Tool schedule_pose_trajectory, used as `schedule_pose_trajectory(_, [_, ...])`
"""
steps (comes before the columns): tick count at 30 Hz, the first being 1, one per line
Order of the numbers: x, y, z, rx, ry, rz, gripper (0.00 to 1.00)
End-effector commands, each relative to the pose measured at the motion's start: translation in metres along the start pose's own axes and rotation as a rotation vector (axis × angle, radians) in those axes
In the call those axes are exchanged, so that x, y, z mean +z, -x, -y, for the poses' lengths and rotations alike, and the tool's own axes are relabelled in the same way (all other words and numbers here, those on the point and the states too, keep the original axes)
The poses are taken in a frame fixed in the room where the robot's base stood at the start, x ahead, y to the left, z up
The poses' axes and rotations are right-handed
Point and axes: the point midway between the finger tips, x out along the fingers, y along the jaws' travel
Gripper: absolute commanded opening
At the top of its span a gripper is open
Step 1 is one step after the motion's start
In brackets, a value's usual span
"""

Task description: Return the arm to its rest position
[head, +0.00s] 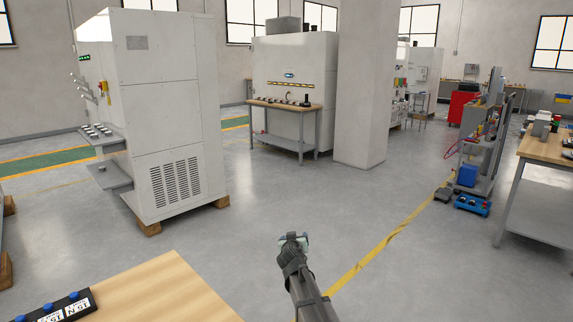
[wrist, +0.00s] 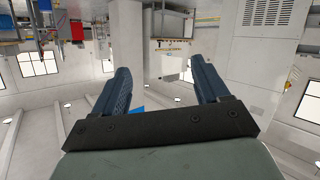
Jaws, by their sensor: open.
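My gripper (wrist: 160,88) shows in the wrist view with its two dark fingers spread apart and nothing between them. The wrist view is upside down, with the room's windows and machines behind the fingers. In the head view my arm (head: 304,280) rises from the bottom edge, to the right of the wooden table (head: 170,285). It is over open floor, clear of the table. The fingers are hard to make out in the head view.
A black panel with blue knobs (head: 62,308) lies on the table at bottom left. A tall white cabinet (head: 165,130) stands beyond it. A workbench (head: 290,120), a pillar (head: 362,90) and a right-hand bench (head: 545,150) are farther off. The floor around my arm is clear.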

Motion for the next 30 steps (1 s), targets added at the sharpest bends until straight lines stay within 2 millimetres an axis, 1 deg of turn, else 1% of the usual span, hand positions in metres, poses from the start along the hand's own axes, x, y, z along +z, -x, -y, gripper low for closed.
schedule_pose_trajectory(1, [0.011,-0.004,-0.028,0.022,-0.009,-0.010,0.74])
schedule_pose_trajectory(6, [0.041,-0.013,-0.100,0.069,-0.032,-0.044,0.74])
schedule_pose_trajectory(8, [0.057,-0.013,-0.123,0.083,-0.039,-0.046,0.74])
schedule_pose_trajectory(9, [0.069,-0.013,-0.139,0.095,-0.044,-0.041,0.74])
schedule_pose_trajectory(10, [0.080,-0.013,-0.149,0.102,-0.048,-0.035,0.74])
schedule_pose_trajectory(11, [0.094,-0.011,-0.160,0.112,-0.051,-0.023,0.74])
schedule_pose_trajectory(12, [0.113,-0.009,-0.170,0.124,-0.056,-0.002,0.74])
schedule_pose_trajectory(13, [0.127,-0.008,-0.176,0.132,-0.059,0.016,0.74])
schedule_pose_trajectory(14, [0.140,-0.006,-0.179,0.140,-0.062,0.036,0.74])
schedule_pose_trajectory(15, [0.159,-0.003,-0.184,0.151,-0.067,0.067,0.74])
schedule_pose_trajectory(17, [0.188,0.002,-0.188,0.167,-0.069,0.118,0.74])
schedule_pose_trajectory(18, [0.208,0.006,-0.189,0.177,-0.073,0.156,0.74])
schedule_pose_trajectory(20, [0.239,0.014,-0.189,0.191,-0.074,0.219,0.74])
schedule_pose_trajectory(21, [0.261,0.021,-0.188,0.199,-0.075,0.265,0.74])
schedule_pose_trajectory(23, [0.292,0.031,-0.185,0.209,-0.074,0.336,0.74])
schedule_pose_trajectory(24, [0.313,0.039,-0.183,0.214,-0.073,0.385,0.74])
schedule_pose_trajectory(26, [0.344,0.053,-0.179,0.219,-0.070,0.460,0.74])
schedule_pose_trajectory(27, [0.365,0.062,-0.175,0.221,-0.068,0.512,0.74])
schedule_pose_trajectory(29, [0.395,0.078,-0.170,0.221,-0.065,0.591,0.74])
schedule_pose_trajectory(30, [0.415,0.090,-0.167,0.219,-0.062,0.644,0.74])
